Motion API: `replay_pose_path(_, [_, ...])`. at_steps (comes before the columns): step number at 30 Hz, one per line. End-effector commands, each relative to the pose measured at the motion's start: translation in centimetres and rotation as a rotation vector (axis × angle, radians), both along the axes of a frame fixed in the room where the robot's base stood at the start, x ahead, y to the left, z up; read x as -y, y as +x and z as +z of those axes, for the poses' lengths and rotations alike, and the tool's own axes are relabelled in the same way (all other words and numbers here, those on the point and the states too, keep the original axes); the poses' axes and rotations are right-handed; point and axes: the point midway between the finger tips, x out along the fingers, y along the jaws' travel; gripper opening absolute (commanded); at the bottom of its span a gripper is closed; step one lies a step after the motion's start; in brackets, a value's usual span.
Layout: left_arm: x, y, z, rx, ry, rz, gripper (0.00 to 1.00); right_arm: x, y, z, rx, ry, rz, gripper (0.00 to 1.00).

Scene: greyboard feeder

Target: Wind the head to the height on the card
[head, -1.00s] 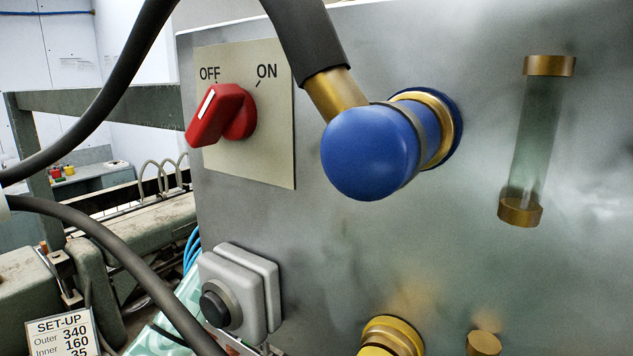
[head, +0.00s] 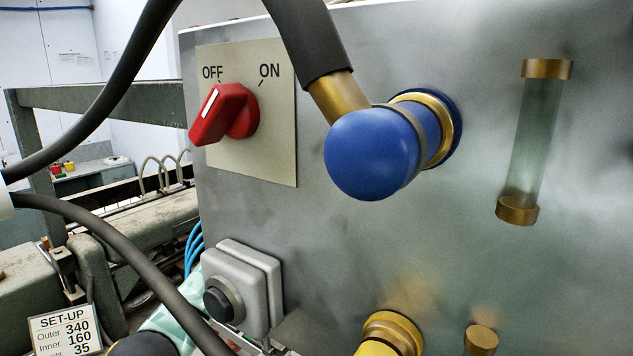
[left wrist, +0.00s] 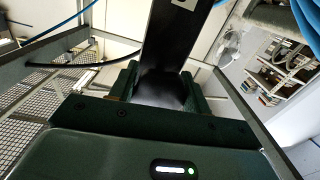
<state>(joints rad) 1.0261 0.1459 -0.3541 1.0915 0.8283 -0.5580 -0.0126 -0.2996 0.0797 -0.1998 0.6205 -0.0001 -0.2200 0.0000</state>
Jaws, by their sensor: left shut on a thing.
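The white SET-UP card (head: 64,332) is at the lower left of the head view. It reads Outer 340, Inner 160 and 35 on a third line whose label is cut off. My left gripper (left wrist: 160,92) shows in the left wrist view. Its dark jaws are shut on a broad black bar (left wrist: 180,45) that runs up out of the picture. I cannot tell which part of the machine the bar is. The head to be wound is not clearly identifiable. My right gripper is not in view.
A grey metal panel (head: 390,245) fills the right. It carries a red OFF/ON switch (head: 222,113), a blue hose fitting (head: 372,153), a sight glass (head: 532,145) and a grey box with a black button (head: 218,303). Dark hoses (head: 125,240) cross the left side.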

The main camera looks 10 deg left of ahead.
Motion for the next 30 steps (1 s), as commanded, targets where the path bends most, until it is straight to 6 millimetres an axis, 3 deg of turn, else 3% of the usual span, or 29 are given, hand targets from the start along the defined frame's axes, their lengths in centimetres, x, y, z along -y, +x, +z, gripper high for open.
replay_pose_path(11, [-0.1, 0.0, 0.1, 0.046, 0.112, 0.001, 0.25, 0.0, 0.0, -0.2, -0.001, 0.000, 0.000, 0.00])
replay_pose_path(30, [-0.3, 0.1, 0.3, 0.266, 0.649, 0.002, 0.25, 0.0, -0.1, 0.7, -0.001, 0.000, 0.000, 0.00])
